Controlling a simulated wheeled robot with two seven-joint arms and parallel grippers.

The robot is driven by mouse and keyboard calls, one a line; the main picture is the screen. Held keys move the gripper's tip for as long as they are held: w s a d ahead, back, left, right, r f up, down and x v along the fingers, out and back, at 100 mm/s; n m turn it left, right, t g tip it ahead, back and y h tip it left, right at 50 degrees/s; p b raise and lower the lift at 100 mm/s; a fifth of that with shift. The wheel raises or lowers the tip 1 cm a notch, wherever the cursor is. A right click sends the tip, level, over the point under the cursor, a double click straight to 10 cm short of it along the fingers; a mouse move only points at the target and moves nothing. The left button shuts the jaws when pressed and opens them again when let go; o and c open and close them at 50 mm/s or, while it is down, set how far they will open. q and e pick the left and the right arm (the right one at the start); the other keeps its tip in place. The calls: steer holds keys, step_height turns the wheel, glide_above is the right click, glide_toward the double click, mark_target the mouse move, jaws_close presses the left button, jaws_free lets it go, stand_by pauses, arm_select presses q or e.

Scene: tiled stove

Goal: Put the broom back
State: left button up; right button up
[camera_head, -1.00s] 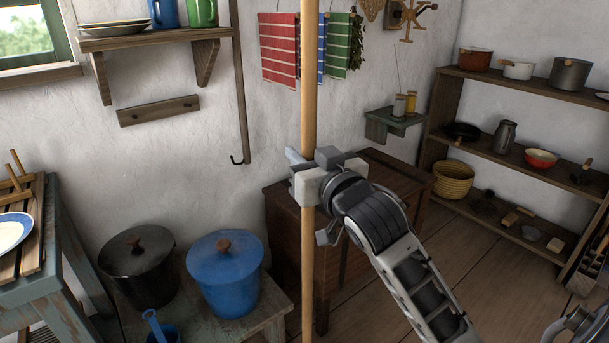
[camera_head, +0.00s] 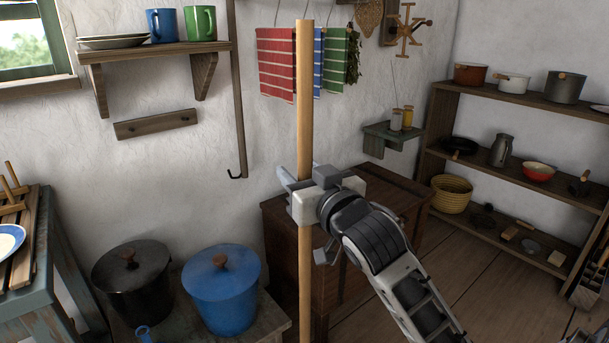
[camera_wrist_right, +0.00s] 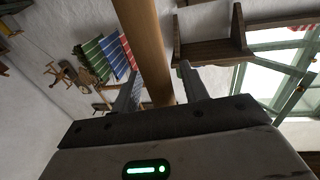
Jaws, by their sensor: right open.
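The broom shows as a long pale wooden handle (camera_head: 305,110), standing about upright. Its rounded top end is in view in front of the towels. Its lower end and any bristles are below the head view. My right gripper (camera_head: 292,185) is at the handle at mid-height, with its jaws open around it. In the right wrist view the handle (camera_wrist_right: 146,45) passes between the two spread fingers of the right gripper (camera_wrist_right: 158,82). I cannot tell whether either finger touches it. My left gripper is not in view.
A wooden chest (camera_head: 385,192) stands behind my right arm. A blue pot (camera_head: 222,295) and a black pot (camera_head: 132,290) stand on a low bench at lower left. A wall rail (camera_head: 156,124) and a hooked rod (camera_head: 240,120) are left of the handle. Shelves (camera_head: 520,180) stand at right.

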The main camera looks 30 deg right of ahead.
steer(key=shift+s+r, duration=0.1)
steer(key=shift+r, duration=0.05)
steer(key=s+p, duration=0.1)
steer(key=s, duration=0.1)
steer(key=s+p, duration=0.2)
steer(key=s, duration=0.1)
steer(key=s+a+p, duration=0.1)
steer(key=s+p, duration=0.1)
steer(key=shift+s+r, duration=0.15)
steer(key=shift+s, duration=0.15)
arm_select(q)
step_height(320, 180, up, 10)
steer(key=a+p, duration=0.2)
steer(key=p, duration=0.6)
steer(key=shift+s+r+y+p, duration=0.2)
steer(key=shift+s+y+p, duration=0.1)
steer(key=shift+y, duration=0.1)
arm_select(e)
steer(key=s+a+f+n+g+y, duration=0.1)
steer(key=s+a+f+g+y, duration=0.1)
steer(key=s+a+f, duration=0.3)
steer(key=s+a+f+n+g+y, duration=0.2)
steer(key=s+a+f+g, duration=0.3)
steer(key=a+f, duration=0.5)
step_height(320, 180, down, 4)
steer(key=shift+s+a+g+y, duration=0.15)
steer(key=shift+s+g+y, duration=0.15)
steer(key=shift+s+y, duration=0.45)
